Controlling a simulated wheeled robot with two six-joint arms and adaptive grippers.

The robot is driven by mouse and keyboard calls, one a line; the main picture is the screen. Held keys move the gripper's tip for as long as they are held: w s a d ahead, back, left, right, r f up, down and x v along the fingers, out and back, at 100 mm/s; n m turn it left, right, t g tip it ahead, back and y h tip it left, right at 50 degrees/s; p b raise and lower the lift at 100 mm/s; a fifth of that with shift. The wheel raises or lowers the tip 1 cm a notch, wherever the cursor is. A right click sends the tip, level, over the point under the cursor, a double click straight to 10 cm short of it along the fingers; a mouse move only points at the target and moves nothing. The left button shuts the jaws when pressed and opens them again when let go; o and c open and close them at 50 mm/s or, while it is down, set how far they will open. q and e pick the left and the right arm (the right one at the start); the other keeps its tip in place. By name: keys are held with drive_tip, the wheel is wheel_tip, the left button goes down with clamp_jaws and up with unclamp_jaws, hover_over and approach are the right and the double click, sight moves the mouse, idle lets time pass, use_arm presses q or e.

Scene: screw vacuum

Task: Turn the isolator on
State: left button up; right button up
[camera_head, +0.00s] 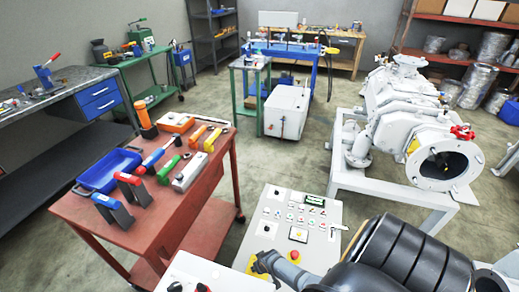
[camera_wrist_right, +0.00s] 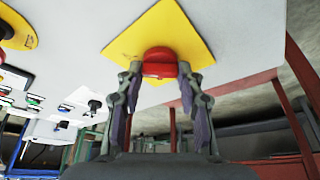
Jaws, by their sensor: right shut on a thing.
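The isolator is a red knob (camera_wrist_right: 160,62) on a square yellow plate (camera_wrist_right: 150,30) fixed to a pale panel, in the right wrist view. My right gripper (camera_wrist_right: 160,76) has its two fingers on either side of the knob and is shut on it. In the head view my right gripper (camera_head: 264,263) reaches the left edge of the control panel (camera_head: 272,205), over the yellow plate (camera_head: 252,267). It hides the knob there. The knob's exact angle is hard to judge. My left gripper is not in view.
A red emergency button (camera_head: 294,255) on yellow sits just right of my right gripper. The panel carries several small buttons and a display (camera_head: 315,201). A red tool table (camera_head: 150,220) stands to the left, and a grey vacuum pump (camera_head: 400,110) to the right.

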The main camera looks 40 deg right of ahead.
drive_tip(key=shift+s+m, duration=0.1)
drive_tip(key=shift+m, duration=0.5)
drive_tip(key=o, duration=1.2)
drive_tip(key=shift+c, duration=0.2)
drive_tip(key=v, duration=1.2)
drive_tip(key=shift+a, duration=0.3)
